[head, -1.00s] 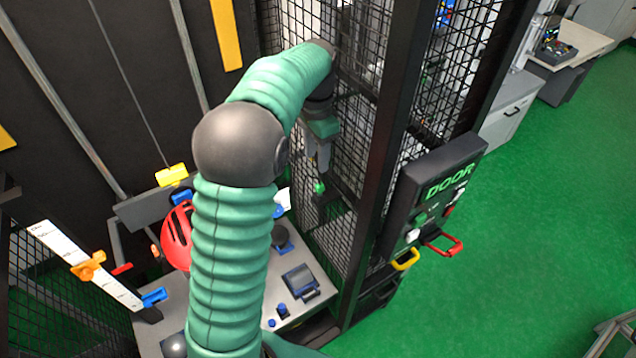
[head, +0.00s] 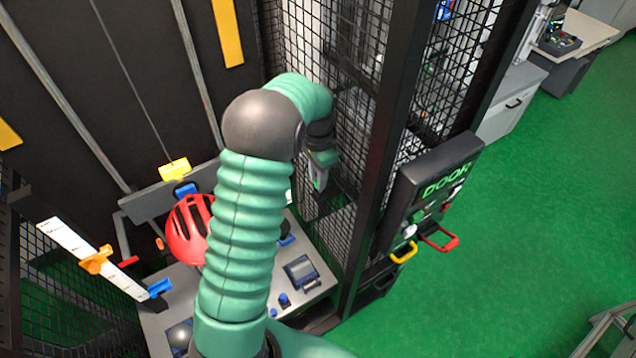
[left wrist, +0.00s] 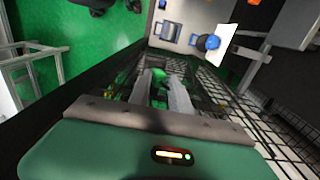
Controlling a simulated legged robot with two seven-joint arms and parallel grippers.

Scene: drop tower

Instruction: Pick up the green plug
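My left gripper (head: 318,186) hangs at the end of my green arm in front of the black mesh, left of the door post. In the left wrist view its two grey fingers (left wrist: 160,82) are close together around a small bright green piece, the green plug (left wrist: 157,74). The plug is between the fingertips and looks clear of any surface. In the head view the plug is mostly hidden by the gripper. My right gripper is in neither view.
A DOOR panel (head: 436,185) with yellow (head: 404,254) and red (head: 440,241) handles is on the post to the right. A grey table (head: 318,288) holds a red helmet (head: 190,228) and a small dark device (head: 300,271). Green floor (head: 540,220) is open at right.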

